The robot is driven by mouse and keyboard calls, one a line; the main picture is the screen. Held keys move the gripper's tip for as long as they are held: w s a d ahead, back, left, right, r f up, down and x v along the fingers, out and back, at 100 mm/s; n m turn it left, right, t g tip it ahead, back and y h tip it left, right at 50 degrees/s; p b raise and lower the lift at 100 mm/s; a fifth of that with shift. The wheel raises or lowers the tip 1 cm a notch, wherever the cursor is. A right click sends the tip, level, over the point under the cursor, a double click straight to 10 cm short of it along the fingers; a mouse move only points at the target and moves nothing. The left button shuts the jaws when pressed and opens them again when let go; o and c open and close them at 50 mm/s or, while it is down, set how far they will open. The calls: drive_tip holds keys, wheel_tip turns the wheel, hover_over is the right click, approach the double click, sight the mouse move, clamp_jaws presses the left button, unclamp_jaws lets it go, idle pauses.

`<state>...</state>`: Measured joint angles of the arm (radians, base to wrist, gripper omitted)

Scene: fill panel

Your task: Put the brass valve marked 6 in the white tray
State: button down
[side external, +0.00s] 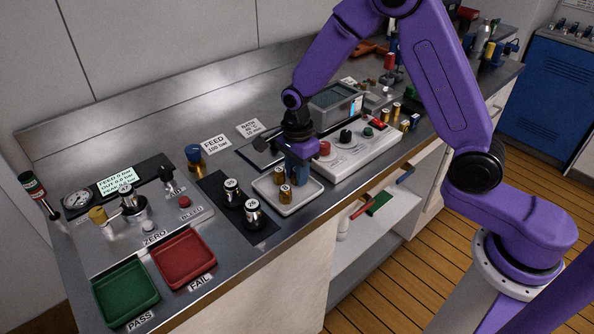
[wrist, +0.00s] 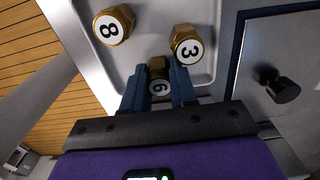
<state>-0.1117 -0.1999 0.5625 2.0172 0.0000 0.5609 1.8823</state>
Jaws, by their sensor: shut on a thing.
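The white tray (side external: 306,198) sits near the bench's front edge, and its floor shows in the wrist view (wrist: 146,56). Two brass valves stand in it, one marked 8 (wrist: 113,25) and one marked 3 (wrist: 187,45). My gripper (side external: 298,180) points down over the tray's back right part. In the wrist view its blue fingers (wrist: 159,78) are shut on the brass valve marked 6 (wrist: 159,88), within the tray's outline beside the other two. The fingers hide this valve in the side view. I cannot tell whether it touches the tray floor.
A black mat with two steel valves (side external: 253,213) lies left of the tray. A control box with knobs (side external: 350,150) stands close on the right. A blue-capped brass part (side external: 195,158) is behind left. Red (side external: 184,257) and green (side external: 126,292) trays lie front left.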

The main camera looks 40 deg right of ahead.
drive_tip(key=shift+f, duration=0.15)
drive_tip(key=c, duration=0.9)
unclamp_jaws()
wheel_tip(320, 180, up, 12)
drive_tip(key=s+d+n, duration=0.3)
drive_tip(key=s+n, duration=1.2)
drive_tip(key=s+d+r+n, duration=0.1)
drive_tip(key=s+d+n, duration=0.2)
drive_tip(key=s+n, duration=1.1)
drive_tip(key=shift+s+d+r+n, duration=0.15)
drive_tip(key=shift+s+d+n, duration=0.2)
drive_tip(key=shift+n, duration=0.45)
